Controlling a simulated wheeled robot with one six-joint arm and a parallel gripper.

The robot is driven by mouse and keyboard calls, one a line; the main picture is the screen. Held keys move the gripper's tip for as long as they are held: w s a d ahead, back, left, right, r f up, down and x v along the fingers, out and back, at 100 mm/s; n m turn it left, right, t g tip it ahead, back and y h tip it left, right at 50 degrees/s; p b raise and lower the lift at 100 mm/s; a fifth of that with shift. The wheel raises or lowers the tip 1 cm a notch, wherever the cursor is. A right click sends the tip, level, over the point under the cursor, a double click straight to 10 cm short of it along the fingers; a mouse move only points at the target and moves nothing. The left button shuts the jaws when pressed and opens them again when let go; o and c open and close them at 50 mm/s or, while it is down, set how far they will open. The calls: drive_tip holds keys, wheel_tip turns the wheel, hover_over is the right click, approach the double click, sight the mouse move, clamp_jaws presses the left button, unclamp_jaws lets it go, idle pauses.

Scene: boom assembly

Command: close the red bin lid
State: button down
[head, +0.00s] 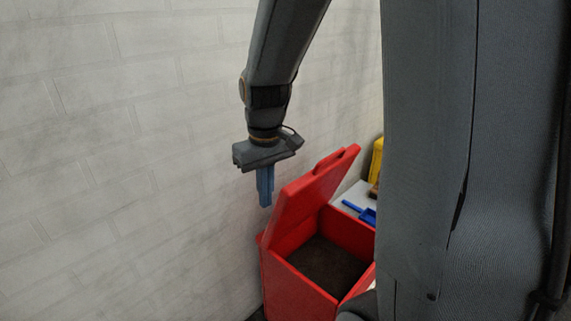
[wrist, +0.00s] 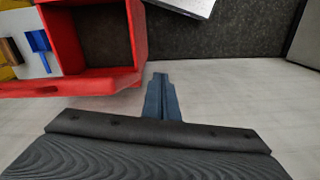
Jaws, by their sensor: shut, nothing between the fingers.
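The red bin (head: 290,290) stands against the white wall in the head view, with dark material (head: 325,264) inside. Its red lid (head: 308,196) is open, tilted up and leaning back toward the wall, with a handle at its upper edge. My gripper (head: 265,203) points down just left of the lid, on its wall side. Its blue fingers are together and hold nothing. In the wrist view the shut fingers (wrist: 160,77) are to the right of the red bin (wrist: 140,35). I cannot tell whether they touch the lid.
A white surface (head: 356,192) beside the bin carries a blue scoop (head: 360,210) and a brown item (head: 374,190). A yellow object (head: 377,158) stands behind. The white brick wall (head: 120,150) is close on the left. In the wrist view dark floor (wrist: 230,30) shows right of the bin.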

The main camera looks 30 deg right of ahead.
drive_tip(key=w+d+r+n+p, duration=0.2)
drive_tip(key=w+d+r+p, duration=0.2)
drive_tip(key=w+d+r, duration=0.45)
drive_tip(key=p, duration=0.3)
hover_over(279, 194)
drive_tip(key=w, duration=0.2)
drive_tip(key=shift+t, duration=0.4)
drive_tip(key=f, duration=1)
drive_tip(key=shift+s+d+f, duration=0.1)
drive_tip(key=shift+s+d, duration=0.05)
drive_tip(key=shift+d, duration=0.1)
drive_tip(key=shift+s+d+f+p, duration=0.1)
drive_tip(key=shift+s+f+p, duration=0.1)
drive_tip(key=shift+s+p, duration=0.15)
